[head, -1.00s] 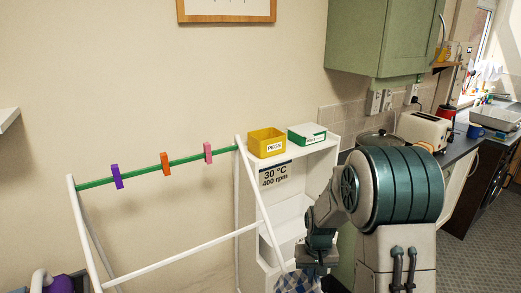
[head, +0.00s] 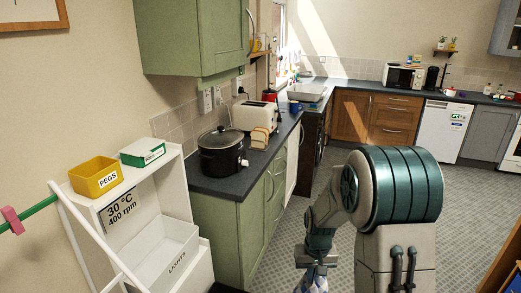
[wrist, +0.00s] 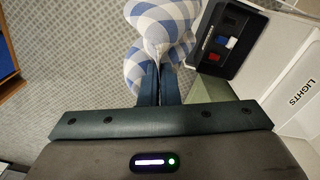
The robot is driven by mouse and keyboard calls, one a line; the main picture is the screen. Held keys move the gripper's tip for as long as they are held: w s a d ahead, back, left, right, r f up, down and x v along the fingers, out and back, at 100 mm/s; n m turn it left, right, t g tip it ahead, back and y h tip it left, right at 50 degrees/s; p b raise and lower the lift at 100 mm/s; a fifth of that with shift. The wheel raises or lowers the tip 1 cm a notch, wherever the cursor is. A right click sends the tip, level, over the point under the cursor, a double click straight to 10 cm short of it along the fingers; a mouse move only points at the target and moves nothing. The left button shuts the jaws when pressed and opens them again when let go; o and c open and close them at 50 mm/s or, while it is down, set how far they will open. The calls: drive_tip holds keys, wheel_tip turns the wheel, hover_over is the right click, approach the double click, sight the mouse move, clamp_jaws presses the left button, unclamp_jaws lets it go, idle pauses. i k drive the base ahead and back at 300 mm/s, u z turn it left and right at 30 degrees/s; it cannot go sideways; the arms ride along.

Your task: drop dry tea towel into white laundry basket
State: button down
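A blue-and-white checked tea towel (wrist: 160,30) hangs bunched from my gripper (wrist: 158,82), whose two fingers are shut on it in the wrist view. In the head view only a little of the towel (head: 314,285) shows below my gripper (head: 316,260), at the bottom edge. A white basket labelled LIGHTS (head: 172,256) sits in the white shelf unit at the lower left, well left of my gripper. The labelled white side (wrist: 299,92) also shows at the right of the wrist view. The towel is over the floor, apart from the basket.
A dark open box (wrist: 232,38) with small coloured items lies between towel and basket in the wrist view. The white shelf unit (head: 118,217) carries a yellow PEGS box (head: 96,177) and a green-and-white box (head: 142,152). A green counter cabinet (head: 240,225) stands beside it. Grey floor (head: 285,215) is open.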

sight(158, 255)
drive_tip(key=z, duration=0.9)
drive_tip(key=i, duration=3.2)
drive_tip(key=u, duration=3.95)
